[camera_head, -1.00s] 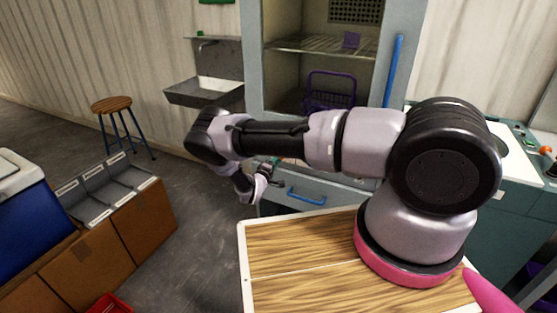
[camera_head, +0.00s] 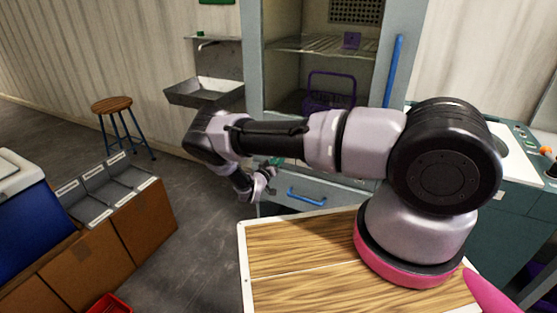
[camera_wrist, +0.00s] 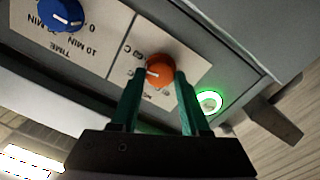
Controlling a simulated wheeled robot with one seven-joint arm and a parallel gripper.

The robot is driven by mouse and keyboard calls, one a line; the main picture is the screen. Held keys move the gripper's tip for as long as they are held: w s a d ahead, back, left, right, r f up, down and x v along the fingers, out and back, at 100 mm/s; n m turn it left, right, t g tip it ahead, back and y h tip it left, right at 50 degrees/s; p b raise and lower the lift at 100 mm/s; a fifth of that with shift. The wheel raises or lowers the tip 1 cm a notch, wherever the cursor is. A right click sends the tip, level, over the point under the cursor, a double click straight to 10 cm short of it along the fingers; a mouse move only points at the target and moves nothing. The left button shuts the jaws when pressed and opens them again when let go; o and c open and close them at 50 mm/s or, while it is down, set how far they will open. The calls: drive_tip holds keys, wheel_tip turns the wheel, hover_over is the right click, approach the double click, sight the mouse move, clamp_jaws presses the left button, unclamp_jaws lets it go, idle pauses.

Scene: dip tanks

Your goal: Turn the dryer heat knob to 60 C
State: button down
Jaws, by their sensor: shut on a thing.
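The orange heat knob (camera_wrist: 160,70) sits on the dryer's light label panel in the wrist view. A white pointer mark on it points roughly left in the picture. Printing beside it is upside down; a "C" shows, but the numbers are too blurred or covered to read. My gripper (camera_wrist: 160,82) has its two green fingers on either side of the knob, shut on it. In the head view my gripper (camera_head: 268,172) is at the dryer front, beyond the wooden top, and my arm hides the knob there.
A blue time knob (camera_wrist: 62,13) is at the upper left of the panel. A green-lit button (camera_wrist: 209,102) sits close to the right finger. A blue drawer handle (camera_head: 306,197) and a purple basket (camera_head: 331,92) inside the open cabinet also show.

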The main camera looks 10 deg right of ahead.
drive_tip(key=shift+m, duration=1.1)
drive_tip(key=shift+c, duration=1.9)
unclamp_jaws()
drive_tip(key=shift+s+a, duration=0.1)
drive_tip(key=v, duration=1)
drive_tip(key=shift+s+a, duration=0.2)
drive_tip(key=shift+s, duration=0.05)
drive_tip(key=shift+r, duration=0.1)
